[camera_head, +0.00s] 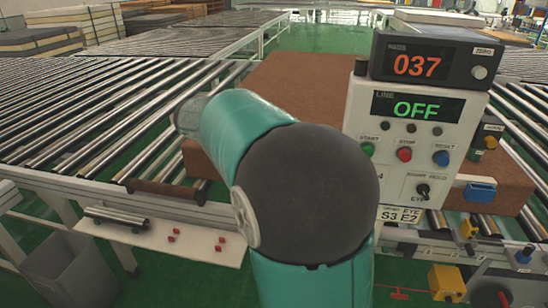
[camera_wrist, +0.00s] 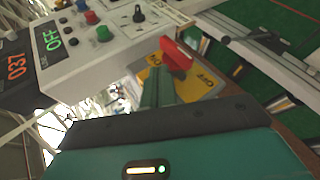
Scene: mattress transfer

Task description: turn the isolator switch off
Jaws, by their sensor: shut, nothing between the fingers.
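The isolator switch has a red handle (camera_wrist: 176,55) on a yellow plate (camera_wrist: 203,82) with OFF lettering, on the side of the grey-white control box. In the wrist view my gripper (camera_wrist: 160,82) is shut and empty, its green fingers right at the red handle. I cannot tell whether they touch it. In the head view the control box (camera_head: 358,112) stands at the right, and its display (camera_head: 416,108) reads OFF. The isolator and my gripper are hidden behind my arm there.
A counter (camera_head: 418,64) reading 037 sits on the box. The front has green, red and blue buttons and a black selector (camera_head: 423,190). A brown slab (camera_head: 300,85) lies behind on the roller conveyor (camera_head: 80,100). A grey bin (camera_head: 70,275) stands at the lower left.

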